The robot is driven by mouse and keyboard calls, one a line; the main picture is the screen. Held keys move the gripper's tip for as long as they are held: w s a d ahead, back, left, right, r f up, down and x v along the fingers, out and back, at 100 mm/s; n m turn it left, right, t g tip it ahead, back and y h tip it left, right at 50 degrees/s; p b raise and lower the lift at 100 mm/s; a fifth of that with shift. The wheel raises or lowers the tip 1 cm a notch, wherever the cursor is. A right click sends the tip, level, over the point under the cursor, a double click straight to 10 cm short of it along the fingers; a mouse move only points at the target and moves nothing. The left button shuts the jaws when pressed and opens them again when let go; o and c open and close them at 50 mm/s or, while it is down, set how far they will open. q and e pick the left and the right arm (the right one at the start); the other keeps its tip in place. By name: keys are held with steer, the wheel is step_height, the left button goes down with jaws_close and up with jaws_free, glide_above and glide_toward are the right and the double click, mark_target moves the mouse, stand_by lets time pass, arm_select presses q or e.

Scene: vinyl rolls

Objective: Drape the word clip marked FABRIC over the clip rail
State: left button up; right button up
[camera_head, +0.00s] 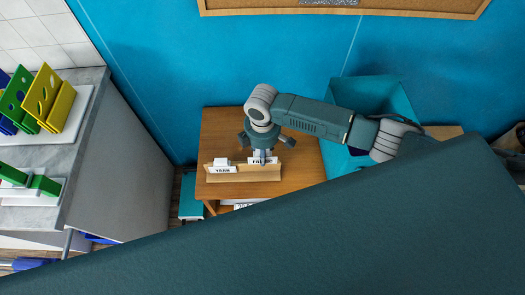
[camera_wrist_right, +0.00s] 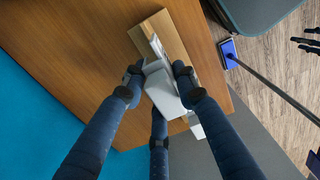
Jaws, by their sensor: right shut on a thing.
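The wooden clip rail (camera_head: 243,176) lies on the brown table. A white clip marked YARN (camera_head: 222,170) sits over its left part. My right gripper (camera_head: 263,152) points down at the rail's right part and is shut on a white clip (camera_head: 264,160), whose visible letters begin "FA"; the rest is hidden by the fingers. In the right wrist view the fingers (camera_wrist_right: 160,92) surround this white clip (camera_wrist_right: 164,92), and the rail (camera_wrist_right: 152,28) runs beneath it. I cannot tell whether the held clip touches the rail. My left gripper is not seen.
The brown table (camera_head: 220,130) has bare top behind the rail. A teal bin (camera_head: 385,92) stands at its right. A grey counter (camera_head: 85,135) at left carries green and yellow pieces. The blue wall is close behind. A large dark teal surface covers the lower right.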

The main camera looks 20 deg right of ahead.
steer(key=shift+f, duration=0.25)
stand_by(0.4)
steer(key=shift+f, duration=0.2)
steer(key=shift+f, duration=0.2)
steer(key=shift+f+b, duration=0.7)
steer(key=shift+f, duration=0.3)
steer(key=shift+f, duration=0.1)
steer(key=shift+f, duration=0.45)
steer(key=shift+f, duration=0.1)
stand_by(0.4)
steer(key=shift+f+b, duration=0.7)
steer(key=shift+f, duration=0.15)
